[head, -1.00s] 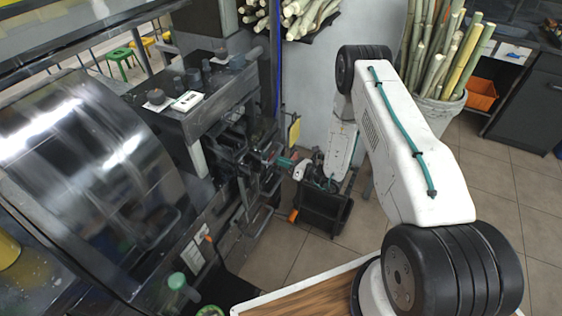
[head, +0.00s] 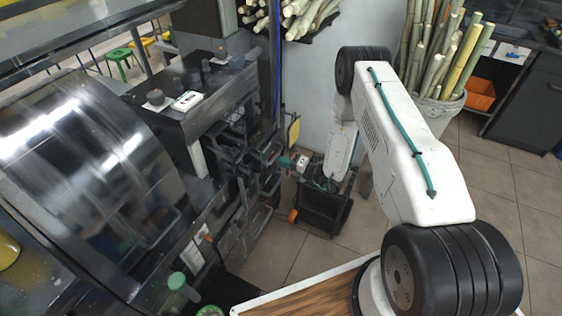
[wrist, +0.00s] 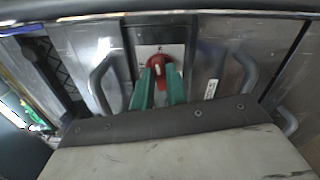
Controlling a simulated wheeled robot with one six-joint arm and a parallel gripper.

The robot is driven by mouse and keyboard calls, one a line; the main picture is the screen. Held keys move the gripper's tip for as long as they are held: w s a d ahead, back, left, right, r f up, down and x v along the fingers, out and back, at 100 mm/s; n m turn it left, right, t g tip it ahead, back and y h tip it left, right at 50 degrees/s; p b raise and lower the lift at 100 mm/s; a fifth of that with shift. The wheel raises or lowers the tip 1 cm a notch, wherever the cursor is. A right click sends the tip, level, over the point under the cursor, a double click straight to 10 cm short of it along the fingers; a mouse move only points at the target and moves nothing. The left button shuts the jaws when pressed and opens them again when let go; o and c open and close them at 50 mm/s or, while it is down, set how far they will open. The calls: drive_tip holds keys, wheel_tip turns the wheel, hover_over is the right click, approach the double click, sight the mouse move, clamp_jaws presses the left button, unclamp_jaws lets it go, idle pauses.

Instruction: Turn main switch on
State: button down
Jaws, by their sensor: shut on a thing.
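The main switch is a red rotary knob (wrist: 158,68) on a pale plate, seen in the middle of the wrist view. My gripper (wrist: 160,76) has green fingers, one on each side of the knob, and is shut on it. In the head view my gripper (head: 287,162) is at the right side of the dark press machine (head: 168,112). The knob itself is hidden in the head view. The knob's exact angle is hard to read behind the fingers.
Metal handles (wrist: 103,85) stand on both sides of the switch, the right one (wrist: 247,72) close by. A black bin (head: 323,212) is on the floor below my arm. A pot of canes (head: 437,105) stands at the back right. Tiled floor at right is open.

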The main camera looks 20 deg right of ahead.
drive_tip(key=shift+m, duration=1.1)
drive_tip(key=c, duration=1.4)
unclamp_jaws()
drive_tip(key=shift+d, duration=0.1)
drive_tip(key=v, duration=0.7)
drive_tip(key=shift+s+d, duration=0.2)
drive_tip(key=shift+s, duration=0.1)
